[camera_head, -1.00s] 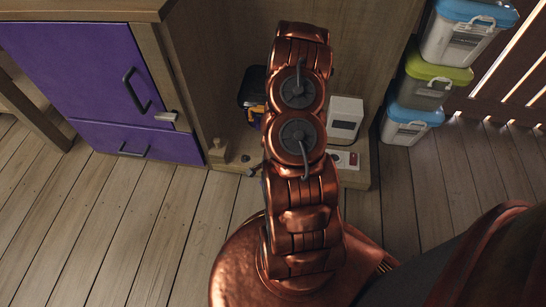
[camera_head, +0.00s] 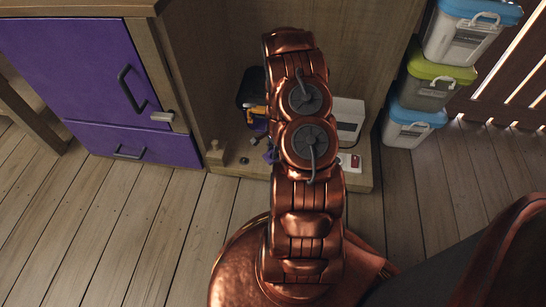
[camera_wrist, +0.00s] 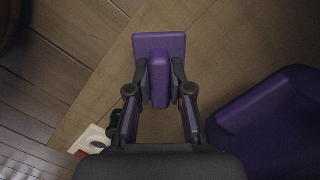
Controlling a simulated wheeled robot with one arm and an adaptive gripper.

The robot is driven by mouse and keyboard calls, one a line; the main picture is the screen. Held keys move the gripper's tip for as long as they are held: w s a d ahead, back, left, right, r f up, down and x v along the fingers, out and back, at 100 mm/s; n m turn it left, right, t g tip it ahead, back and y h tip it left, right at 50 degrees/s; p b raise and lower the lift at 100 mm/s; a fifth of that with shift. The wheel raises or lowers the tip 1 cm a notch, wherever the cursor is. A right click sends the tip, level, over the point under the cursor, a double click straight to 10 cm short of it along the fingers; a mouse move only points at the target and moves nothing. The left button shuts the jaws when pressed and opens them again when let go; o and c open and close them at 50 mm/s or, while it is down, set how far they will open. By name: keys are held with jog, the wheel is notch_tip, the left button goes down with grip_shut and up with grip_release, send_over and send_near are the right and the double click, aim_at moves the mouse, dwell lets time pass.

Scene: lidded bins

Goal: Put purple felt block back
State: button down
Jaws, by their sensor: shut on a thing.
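The purple felt block (camera_wrist: 160,82) shows in the wrist view between the two dark fingers of my gripper (camera_wrist: 158,70). My gripper is shut on it. A flat purple piece (camera_wrist: 160,42) shows just beyond the block, and I cannot tell whether it is part of it. A larger purple, rounded thing (camera_wrist: 265,125), perhaps a bin, is at the right of the wrist view, apart from the block. In the head view my arm hides most of my gripper; a small purple bit (camera_head: 270,156) shows at its left edge.
A black lid-like thing (camera_head: 250,86) and a yellow item stand on the wooden shelf board, beside a white box (camera_head: 347,117). A purple-fronted cabinet (camera_head: 85,65) is at left. Stacked lidded bins (camera_head: 436,82) stand at right. The plank floor in front is clear.

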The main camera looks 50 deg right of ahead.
notch_tip(320, 180, down, 4)
jog(key=shift+s+r+b, duration=0.1)
jog(key=shift+r+b, duration=0.05)
jog(key=shift+b, duration=0.65)
jog(key=shift+r, duration=0.1)
jog(key=c, duration=1.1)
grip_release()
jog(key=shift+o, duration=0.2)
